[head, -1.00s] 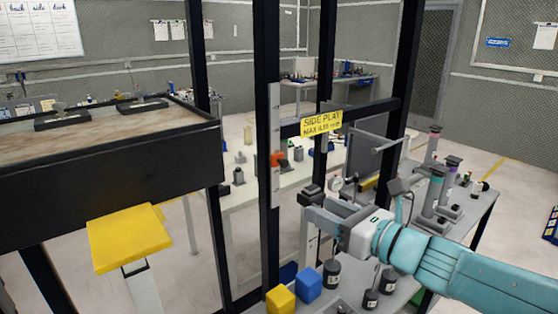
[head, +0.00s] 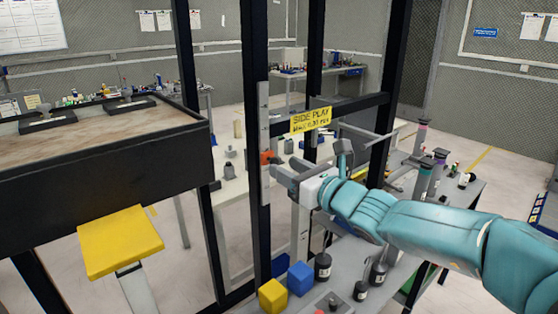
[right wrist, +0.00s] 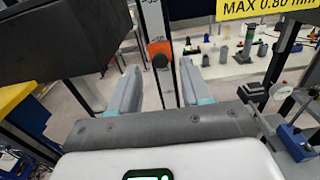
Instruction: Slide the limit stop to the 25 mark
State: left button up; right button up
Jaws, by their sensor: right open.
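The limit stop (head: 267,157) is a small orange block on a pale upright scale strip (head: 264,110), which is fixed to a black post. In the right wrist view the orange limit stop (right wrist: 159,48) shows with a dark round knob on its front. The scale (right wrist: 151,14) carries small marks there, too blurred for me to read surely. My right gripper (head: 276,169) is open beside the stop in the head view. In the right wrist view its two fingers (right wrist: 156,88) are apart, with the stop ahead between their lines. No contact shows. My left gripper is not in view.
Black frame posts and a crossbar with a yellow side-play sign (head: 311,119) stand around the scale. A yellow block (head: 272,296) and a blue block (head: 300,279) lie on the grey bench below. A dark-sided table (head: 110,160) stands at left.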

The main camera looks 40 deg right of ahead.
aim_at(276, 162)
jog(key=w, duration=0.3)
jog(key=shift+w+a+r, duration=0.1)
jog(key=shift+a, duration=0.05)
jog(key=shift+w, duration=0.1)
jog(key=shift+w, duration=0.1)
jog(key=shift+c, duration=0.3)
grip_shut()
notch_tip(276, 162, down, 5)
jog(key=b, duration=0.5)
jog(key=shift+f, duration=0.2)
jog(key=shift+r, duration=0.15)
jog(key=shift+o, duration=0.3)
grip_release()
